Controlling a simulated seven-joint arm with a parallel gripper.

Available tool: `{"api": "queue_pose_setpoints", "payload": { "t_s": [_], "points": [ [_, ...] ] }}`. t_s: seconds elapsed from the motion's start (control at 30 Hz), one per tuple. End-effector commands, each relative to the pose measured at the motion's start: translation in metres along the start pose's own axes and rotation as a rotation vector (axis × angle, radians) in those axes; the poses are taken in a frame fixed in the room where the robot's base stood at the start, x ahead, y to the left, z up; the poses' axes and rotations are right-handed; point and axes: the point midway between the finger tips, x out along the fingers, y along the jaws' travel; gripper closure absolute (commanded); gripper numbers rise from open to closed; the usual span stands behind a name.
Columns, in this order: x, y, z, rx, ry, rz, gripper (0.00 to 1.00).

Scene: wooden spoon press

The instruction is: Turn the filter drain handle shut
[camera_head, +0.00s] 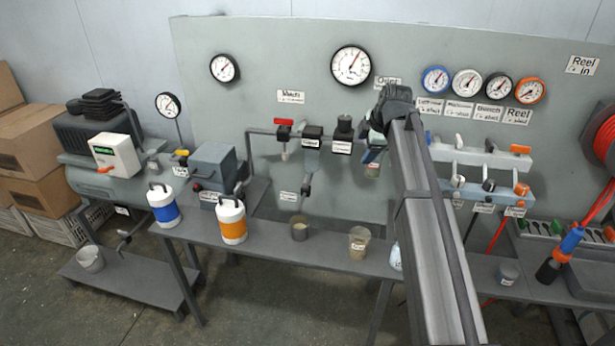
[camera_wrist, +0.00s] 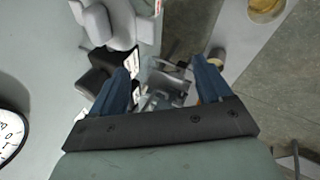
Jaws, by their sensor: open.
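The filter unit (camera_head: 312,137) hangs from the pipe on the grey panel, with a clear-grey bowl below it. A small dark fitting (camera_head: 305,186) sits under the bowl; I take it for the drain, but its handle position is too small to tell. My gripper (camera_wrist: 160,88) is open, its two blue fingers apart, with nothing held between them. Beyond the fingertips in the wrist view are blurred grey and dark fittings; I cannot tell which is the drain handle.
A regulator (camera_head: 343,130) and a red-handled valve (camera_head: 284,130) flank the filter. Cups stand on the bench below, one with pale contents (camera_head: 299,229) and another (camera_head: 358,243). A large gauge (camera_head: 351,65) is above. Rows of levers (camera_head: 485,158) stand to the right.

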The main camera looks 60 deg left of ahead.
Motion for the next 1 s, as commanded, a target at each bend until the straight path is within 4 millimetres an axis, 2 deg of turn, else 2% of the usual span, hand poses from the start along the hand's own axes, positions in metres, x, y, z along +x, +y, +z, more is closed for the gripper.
{"api": "queue_pose_setpoints", "payload": {
  "t_s": [0.03, 0.2, 0.4, 0.53, 0.77, 1.0],
  "points": [
    [0.009, 0.010, -0.010, 0.032, 0.023, -0.032, 0.22],
    [0.037, 0.027, -0.052, 0.186, 0.107, -0.178, 0.22],
    [0.057, 0.035, -0.091, 0.325, 0.158, -0.331, 0.22],
    [0.062, 0.036, -0.103, 0.368, 0.169, -0.382, 0.22],
    [0.074, 0.031, -0.110, 0.383, 0.172, -0.401, 0.22],
    [0.108, 0.018, -0.119, 0.381, 0.172, -0.400, 0.22]
  ]
}}
